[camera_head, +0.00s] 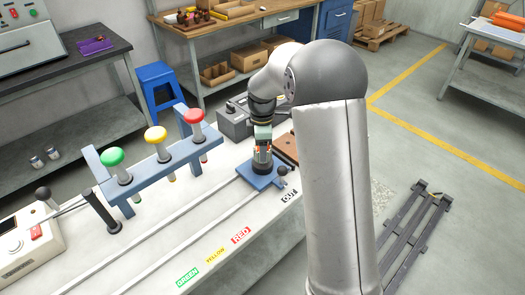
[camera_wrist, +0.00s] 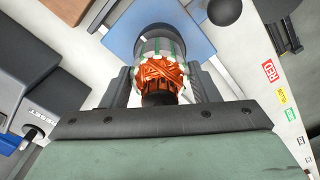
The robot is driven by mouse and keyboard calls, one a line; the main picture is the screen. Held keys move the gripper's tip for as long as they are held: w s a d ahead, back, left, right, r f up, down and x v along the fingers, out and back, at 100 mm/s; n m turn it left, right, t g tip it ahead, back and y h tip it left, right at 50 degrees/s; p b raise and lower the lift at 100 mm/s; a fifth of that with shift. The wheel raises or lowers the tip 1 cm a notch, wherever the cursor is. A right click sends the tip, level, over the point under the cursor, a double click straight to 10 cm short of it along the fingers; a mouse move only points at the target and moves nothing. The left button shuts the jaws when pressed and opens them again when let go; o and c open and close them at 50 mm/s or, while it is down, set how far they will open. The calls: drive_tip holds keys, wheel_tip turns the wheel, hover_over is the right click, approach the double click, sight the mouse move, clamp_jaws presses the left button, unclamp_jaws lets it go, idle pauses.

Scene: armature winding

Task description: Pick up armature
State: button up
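The armature (camera_wrist: 161,76), with orange copper windings and a dark end toward the camera, stands upright on the blue carriage plate (camera_wrist: 203,42). In the head view the armature (camera_head: 262,158) shows on the blue plate (camera_head: 251,178) at the far end of the rails. My gripper (camera_wrist: 160,78) points down over it, one dark finger on each side of the windings. In the head view my gripper (camera_head: 263,147) hides the armature's top. The fingers lie very close to the sides; I cannot tell whether they press on it.
A blue rack (camera_head: 160,160) with green, yellow and red knobs stands left of the rails. A grey box (camera_head: 235,120) is behind the plate and a brown block (camera_head: 287,147) beside it. A black ball-topped lever (camera_wrist: 226,12) is near the plate. GREEN, YELLOW, RED and OUT labels line the front edge.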

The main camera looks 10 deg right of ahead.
drive_tip(key=c, duration=0.9)
drive_tip(key=shift+r, duration=0.1)
drive_tip(key=shift+w+r, duration=0.1)
drive_tip(key=shift+r, duration=0.45)
drive_tip(key=shift+s+r, duration=0.2)
drive_tip(key=shift+r, duration=1.05)
drive_tip(key=s+r+b, duration=0.1)
drive_tip(key=s+r, duration=0.2)
drive_tip(key=s, duration=0.1)
drive_tip(key=s+a+r+b, duration=0.1)
drive_tip(key=s+r, duration=0.2)
drive_tip(key=s, duration=0.2)
drive_tip(key=s+a+r+b, duration=0.1)
drive_tip(key=s+r, duration=0.2)
drive_tip(key=s, duration=0.1)
drive_tip(key=shift+s+a+r, duration=0.1)
drive_tip(key=shift+s+r, duration=0.1)
drive_tip(key=shift+s, duration=0.1)
